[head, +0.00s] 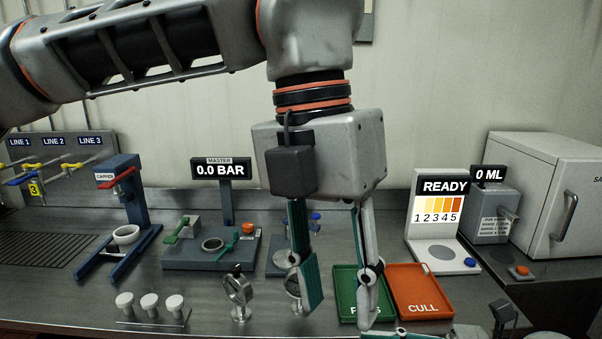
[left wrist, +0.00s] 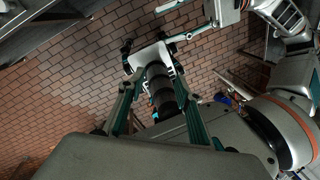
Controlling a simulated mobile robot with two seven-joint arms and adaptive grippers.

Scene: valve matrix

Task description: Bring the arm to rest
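My left gripper (head: 341,303) hangs fingers down over the middle of the bench in the head view. Its two teal-padded fingers are apart with nothing between them. The fingers overlap the view of a round chrome part and the green PASS tray (head: 345,281); I cannot tell the height above them. In the left wrist view the spread fingers (left wrist: 153,75) frame parts of my own body above a brick-patterned floor. Part of my right gripper (head: 408,334) shows at the bottom edge of the head view, mostly cut off, so its state is unclear.
An orange CULL tray (head: 420,292), a READY colour stand (head: 436,222) and a 0 ML unit (head: 491,212) are to the right. A capper (head: 122,197), a 0.0 BAR station (head: 212,256), several white knobs (head: 149,302) and line valves (head: 54,168) are to the left.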

